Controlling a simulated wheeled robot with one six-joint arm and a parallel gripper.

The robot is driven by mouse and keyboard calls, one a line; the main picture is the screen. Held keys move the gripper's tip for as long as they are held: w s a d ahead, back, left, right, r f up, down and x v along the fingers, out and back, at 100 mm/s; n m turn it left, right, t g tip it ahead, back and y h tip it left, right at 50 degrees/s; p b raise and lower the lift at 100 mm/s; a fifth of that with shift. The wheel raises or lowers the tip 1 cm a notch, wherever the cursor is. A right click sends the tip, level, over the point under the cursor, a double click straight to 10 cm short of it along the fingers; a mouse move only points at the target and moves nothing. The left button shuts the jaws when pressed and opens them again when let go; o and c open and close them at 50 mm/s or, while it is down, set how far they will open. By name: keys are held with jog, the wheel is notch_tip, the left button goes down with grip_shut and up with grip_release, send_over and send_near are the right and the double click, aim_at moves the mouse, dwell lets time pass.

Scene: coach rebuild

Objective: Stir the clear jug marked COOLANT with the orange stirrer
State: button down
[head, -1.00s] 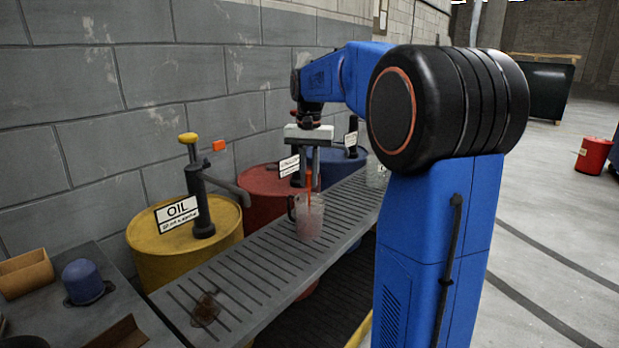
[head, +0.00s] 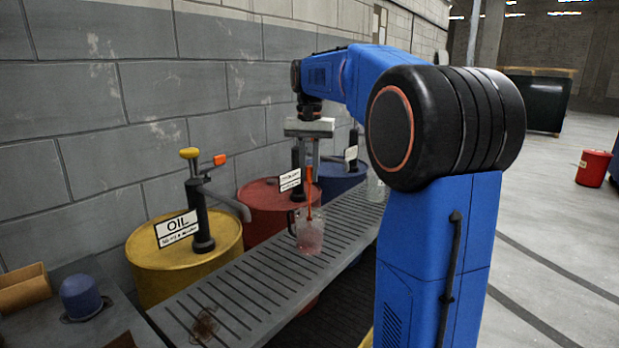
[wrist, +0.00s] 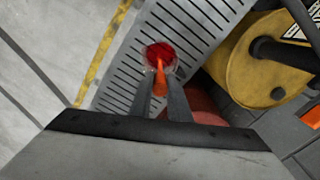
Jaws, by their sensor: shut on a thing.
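The clear jug (head: 310,238) stands upright on the slatted grey bench and holds reddish liquid. No COOLANT marking is readable on it. In the wrist view the jug (wrist: 160,52) shows as a round mouth over deep red liquid. My gripper (head: 311,172) points down above the jug, its fingers shut on the orange stirrer (head: 309,195). In the wrist view the gripper (wrist: 160,93) has the stirrer (wrist: 159,78) between its fingers. The stirrer's lower end is at or inside the jug's mouth; its exact depth is unclear.
A second clear vessel (head: 376,188) stands farther along the bench (head: 250,285), partly behind my arm. Yellow OIL (head: 155,262), red (head: 262,205) and blue (head: 340,176) drums with pumps line the wall. A brown stain (head: 205,325) marks the bench's near end.

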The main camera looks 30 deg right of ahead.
jog(key=shift+r, duration=3.2)
jog(key=shift+r, duration=2.5)
